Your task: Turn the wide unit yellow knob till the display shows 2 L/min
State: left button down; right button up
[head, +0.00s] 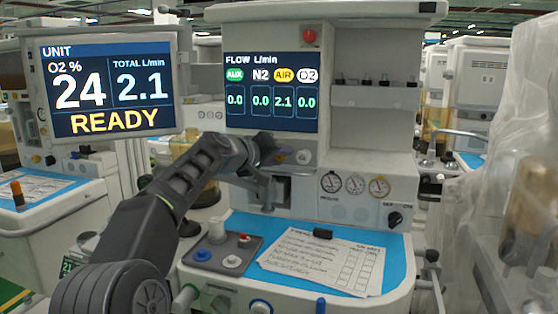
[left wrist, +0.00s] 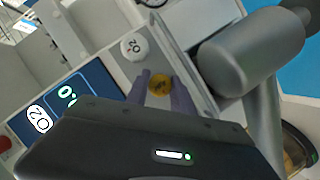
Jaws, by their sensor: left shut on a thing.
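The wide unit (head: 368,130) stands in the middle of the head view. Its flow display (head: 272,92) reads AUX 0.0, N2 0.0, AIR 2.1, O2 0.0. My left gripper (head: 282,156) is at the panel just below this display. In the left wrist view, the round yellow knob (left wrist: 159,86) sits between the two fingers of the left gripper (left wrist: 160,90), which is shut on it. The gripper mostly hides the knob in the head view. A white O2 knob (left wrist: 133,46) is beside it, apart from the fingers. My right gripper is not in view.
A second screen (head: 108,84) at left shows O2 24 %, total 2.1 L/min and READY. Gauges (head: 355,184) are right of my arm. A paper form (head: 325,262) lies on the blue worktop (head: 395,262). A plastic-draped unit (head: 510,190) stands at far right.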

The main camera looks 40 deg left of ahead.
pick_arm(q)
jog(key=shift+f, duration=0.1)
jog(key=c, duration=1.1)
grip_release()
jog(key=v, duration=0.7)
jog(key=shift+s, duration=0.4)
